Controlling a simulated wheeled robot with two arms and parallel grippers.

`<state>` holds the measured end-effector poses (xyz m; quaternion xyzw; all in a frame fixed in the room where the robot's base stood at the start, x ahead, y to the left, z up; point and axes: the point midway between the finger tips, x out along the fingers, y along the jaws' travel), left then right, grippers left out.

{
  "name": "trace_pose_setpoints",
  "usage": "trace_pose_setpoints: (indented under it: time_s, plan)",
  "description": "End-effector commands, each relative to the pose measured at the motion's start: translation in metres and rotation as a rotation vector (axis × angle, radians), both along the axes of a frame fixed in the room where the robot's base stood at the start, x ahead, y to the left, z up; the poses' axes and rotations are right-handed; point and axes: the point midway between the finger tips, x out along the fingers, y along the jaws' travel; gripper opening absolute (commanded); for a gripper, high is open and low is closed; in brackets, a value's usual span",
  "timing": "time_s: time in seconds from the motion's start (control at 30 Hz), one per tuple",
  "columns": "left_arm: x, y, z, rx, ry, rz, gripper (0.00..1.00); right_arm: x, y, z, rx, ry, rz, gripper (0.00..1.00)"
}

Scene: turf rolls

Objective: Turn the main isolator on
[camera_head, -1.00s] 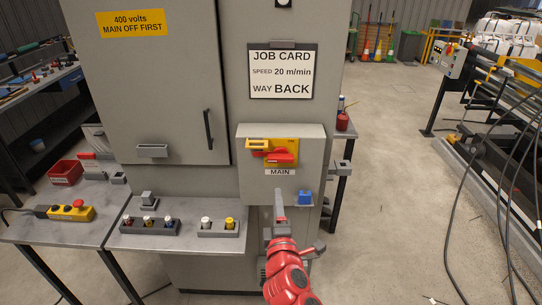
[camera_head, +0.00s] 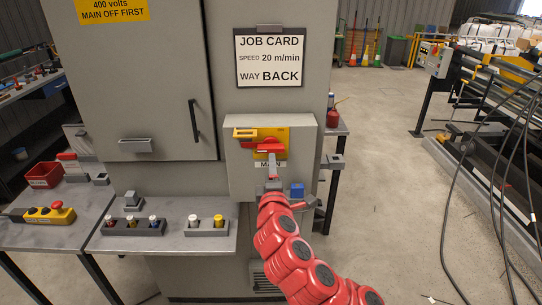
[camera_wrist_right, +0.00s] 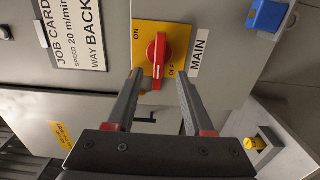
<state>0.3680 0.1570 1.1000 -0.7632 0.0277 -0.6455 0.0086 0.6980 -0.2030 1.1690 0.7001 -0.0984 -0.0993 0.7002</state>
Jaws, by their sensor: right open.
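The main isolator has a red handle (camera_head: 270,146) on a yellow plate (camera_head: 284,135), on the front of a grey box above the MAIN label. In the right wrist view the red handle (camera_wrist_right: 157,60) lies lengthwise up and down the picture, with ON at upper left and OFF at lower right of the plate (camera_wrist_right: 180,32). My right gripper (camera_head: 271,160) is in front of the plate, its tips just below the handle in the head view. In the wrist view its open fingers (camera_wrist_right: 157,76) stand on either side of the handle's lower end; contact cannot be told. My left gripper is out of view.
A blue block (camera_head: 297,190) sits at the box's lower right. A job card (camera_head: 269,58) hangs above the box. A bench with button blocks (camera_head: 207,227) stands at left; a yellow control box (camera_head: 50,213) lies farther left.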

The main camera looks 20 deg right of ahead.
Motion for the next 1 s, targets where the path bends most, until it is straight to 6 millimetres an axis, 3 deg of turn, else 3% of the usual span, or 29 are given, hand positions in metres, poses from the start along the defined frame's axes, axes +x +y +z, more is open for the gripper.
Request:
trace_pose_setpoints:
  time_s: [0.5,1.0]
  plan:
    - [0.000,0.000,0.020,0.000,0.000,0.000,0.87,0.067,-0.020,0.002,0.002,-0.001,-0.002,0.53]
    - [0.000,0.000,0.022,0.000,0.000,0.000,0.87,0.082,-0.023,0.000,0.000,-0.001,0.001,0.53]
